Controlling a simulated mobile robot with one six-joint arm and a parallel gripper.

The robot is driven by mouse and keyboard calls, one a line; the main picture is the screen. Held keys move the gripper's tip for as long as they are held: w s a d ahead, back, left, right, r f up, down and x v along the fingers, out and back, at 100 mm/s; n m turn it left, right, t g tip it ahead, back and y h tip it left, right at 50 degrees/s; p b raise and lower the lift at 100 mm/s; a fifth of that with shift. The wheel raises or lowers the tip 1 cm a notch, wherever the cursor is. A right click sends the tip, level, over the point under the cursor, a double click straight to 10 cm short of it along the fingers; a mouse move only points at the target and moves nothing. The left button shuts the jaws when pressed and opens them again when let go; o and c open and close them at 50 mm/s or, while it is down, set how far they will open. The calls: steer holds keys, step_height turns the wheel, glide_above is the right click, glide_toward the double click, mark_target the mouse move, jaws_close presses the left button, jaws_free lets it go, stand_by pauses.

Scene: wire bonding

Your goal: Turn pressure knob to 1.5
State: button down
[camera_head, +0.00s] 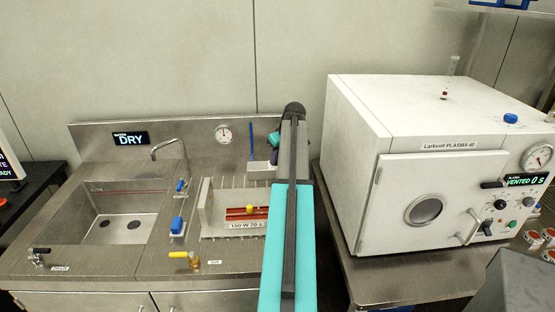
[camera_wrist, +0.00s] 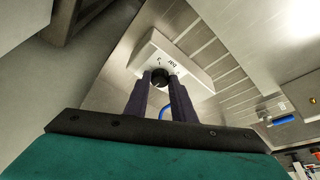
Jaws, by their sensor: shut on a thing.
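The pressure knob (camera_wrist: 160,76) is small and black, on a pale box (camera_wrist: 187,56) marked "bar" in the wrist view. My gripper (camera_wrist: 161,82) has its two dark fingers on either side of the knob, shut on it. The knob's setting cannot be read. In the head view my arm hides the knob and most of the gripper. A round white pressure gauge (camera_head: 223,133) is on the steel back panel, left of my arm; its reading is too small to tell.
A sink (camera_head: 120,213) with a tap is at left, under a display reading "DRY" (camera_head: 131,138). A holder labelled "150 W 20 s" (camera_head: 247,225) stands close left of my arm. A white plasma machine (camera_head: 370,130) stands to the right. A yellow-handled valve (camera_head: 181,255) is at the bench front.

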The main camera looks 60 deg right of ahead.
steer(key=c, duration=1.5)
jaws_free()
steer(key=shift+s+f, duration=0.1)
steer(key=shift+s, duration=0.15)
steer(key=shift+w, duration=0.1)
steer(key=shift+r, duration=0.25)
steer(key=b+v, duration=0.2)
steer(key=v, duration=1.1)
steer(key=shift+r, duration=0.2)
